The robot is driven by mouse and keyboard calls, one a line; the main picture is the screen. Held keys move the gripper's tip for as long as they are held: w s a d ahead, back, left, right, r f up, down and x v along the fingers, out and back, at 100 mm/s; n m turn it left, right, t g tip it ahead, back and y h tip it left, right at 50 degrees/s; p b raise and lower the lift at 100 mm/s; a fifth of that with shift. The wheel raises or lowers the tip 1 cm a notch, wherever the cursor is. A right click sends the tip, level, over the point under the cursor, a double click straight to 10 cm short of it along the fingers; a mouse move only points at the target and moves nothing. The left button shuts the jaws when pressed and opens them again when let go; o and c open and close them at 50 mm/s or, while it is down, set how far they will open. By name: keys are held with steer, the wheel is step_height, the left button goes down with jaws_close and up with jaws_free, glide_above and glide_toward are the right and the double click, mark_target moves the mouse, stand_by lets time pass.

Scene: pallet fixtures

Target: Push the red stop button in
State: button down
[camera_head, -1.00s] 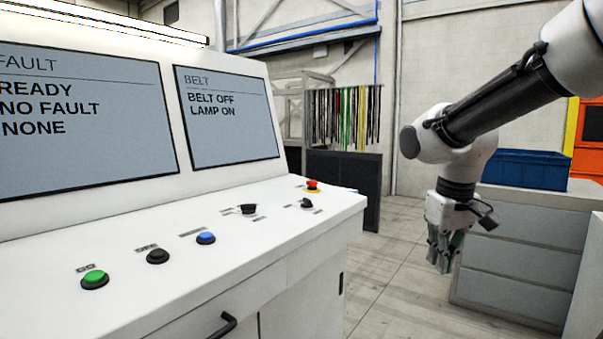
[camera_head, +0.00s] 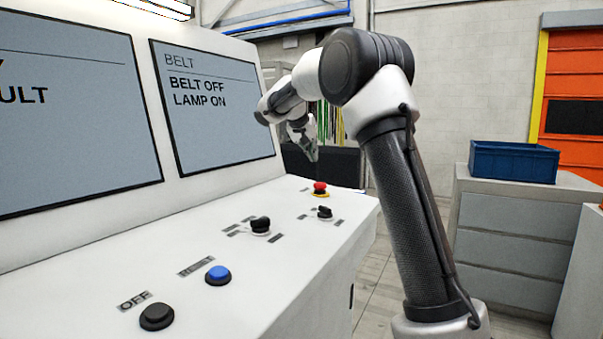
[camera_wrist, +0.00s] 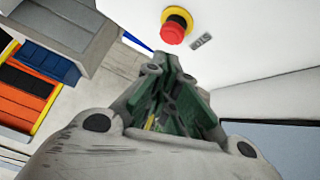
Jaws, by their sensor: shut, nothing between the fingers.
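The red stop button (camera_head: 320,187) stands on a yellow ring near the far right end of the white console's sloped top. It also shows in the wrist view (camera_wrist: 173,32), above the fingertips in the picture, with a small label beside it. My gripper (camera_head: 312,156) is above and beyond the button in the head view, pointing down. In the wrist view my gripper (camera_wrist: 168,62) has its fingers together with nothing between them. The fingertips appear apart from the button; the exact gap cannot be told.
Two black selector switches (camera_head: 260,225) (camera_head: 325,212), a blue reset button (camera_head: 218,275) and a black off button (camera_head: 157,317) sit on the console. Two screens (camera_head: 213,105) (camera_head: 75,110) rise behind. A blue bin (camera_head: 513,162) stands on a grey cabinet (camera_head: 503,215) at right.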

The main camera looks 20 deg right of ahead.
steer(key=shift+w+r+m, duration=0.35)
steer(key=shift+r+m, duration=0.25)
steer(key=shift+m, duration=0.1)
steer(key=shift+w+r+m, duration=0.3)
steer(key=shift+r+m, duration=0.25)
steer(key=shift+m, duration=0.15)
steer(key=shift+f, duration=0.1)
glide_above(319, 183)
steer(key=f, duration=0.7)
steer(key=shift+s, duration=0.2)
step_height(319, 183, down, 2)
steer(key=shift+f, duration=1)
steer(key=shift+f, duration=0.1)
